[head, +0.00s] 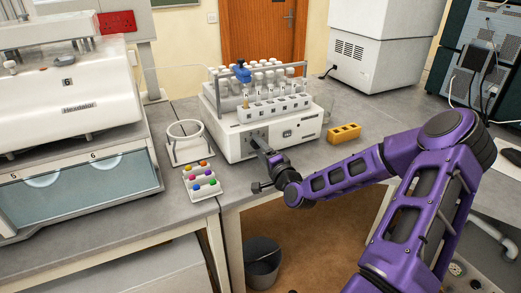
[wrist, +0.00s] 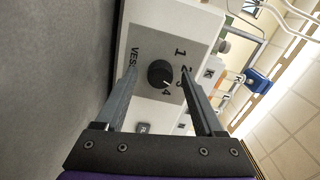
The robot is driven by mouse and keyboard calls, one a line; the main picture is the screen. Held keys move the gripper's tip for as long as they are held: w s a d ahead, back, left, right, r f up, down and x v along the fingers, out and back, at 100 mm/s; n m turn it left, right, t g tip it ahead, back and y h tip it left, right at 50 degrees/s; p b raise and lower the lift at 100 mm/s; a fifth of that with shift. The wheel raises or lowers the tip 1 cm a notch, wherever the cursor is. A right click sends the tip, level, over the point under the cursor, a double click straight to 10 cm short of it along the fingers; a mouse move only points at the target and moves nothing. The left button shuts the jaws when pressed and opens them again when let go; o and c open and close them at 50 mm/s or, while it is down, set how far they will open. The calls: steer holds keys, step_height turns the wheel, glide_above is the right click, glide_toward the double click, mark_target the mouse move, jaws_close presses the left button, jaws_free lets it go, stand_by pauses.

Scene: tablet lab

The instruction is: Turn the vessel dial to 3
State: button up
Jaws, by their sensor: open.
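A small pale mark on the knob's lower right seems to point toward the 4. My gripper (wrist: 159,71) is open, with one finger on each side of the knob and gaps showing. In the head view my gripper (head: 264,148) reaches the left part of the machine's front, and the dial cannot be made out.
A white ring stand (head: 187,160) and a small rack with coloured caps (head: 205,190) stand left of my gripper. A yellow block (head: 344,132) lies right of the machine. A blue object (head: 241,72) sits on top of the tube rack. The bench edge runs just below my gripper.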

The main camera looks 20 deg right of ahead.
steer(key=shift+s, duration=0.15)
steer(key=s+p, duration=0.2)
steer(key=s, duration=1.5)
steer(key=shift+d+p, duration=0.3)
steer(key=shift+p, duration=0.1)
